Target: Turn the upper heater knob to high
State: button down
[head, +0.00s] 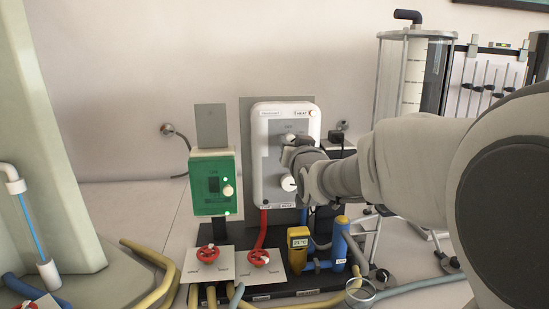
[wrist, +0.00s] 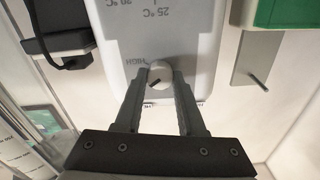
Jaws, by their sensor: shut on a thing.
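The heater (head: 262,165) is a white box with a grey front panel, upright on a board in the head view. Its upper knob (wrist: 160,71) is round and pale with a dark pointer mark, and it sits between my fingertips in the wrist view. The word HIGH is printed just left of the knob there. The pointer mark slants toward the lower left of that picture. My gripper (wrist: 160,76) is shut on the upper knob. In the head view my gripper (head: 291,153) mostly hides this knob. The lower knob (head: 288,183) is white and stands free below my gripper.
A green switch box (head: 212,185) stands left of the heater. Red valve handles (head: 208,254), a yellow gauge (head: 298,239) and a blue cylinder (head: 340,243) sit below. Hoses cross the floor. A clear cylinder (head: 412,75) stands at the right, behind my arm.

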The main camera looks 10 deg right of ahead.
jog(key=m+b, duration=0.7)
jog(key=m, duration=0.3)
jog(key=shift+f+m+b, duration=0.15)
jog(key=shift+m+b, duration=0.8)
jog(key=shift+m, duration=0.55)
jog(key=c, duration=0.5)
grip_release()
jog(key=s, duration=1.7)
jog(key=shift+s+p, duration=0.2)
jog(key=shift+p, duration=0.25)
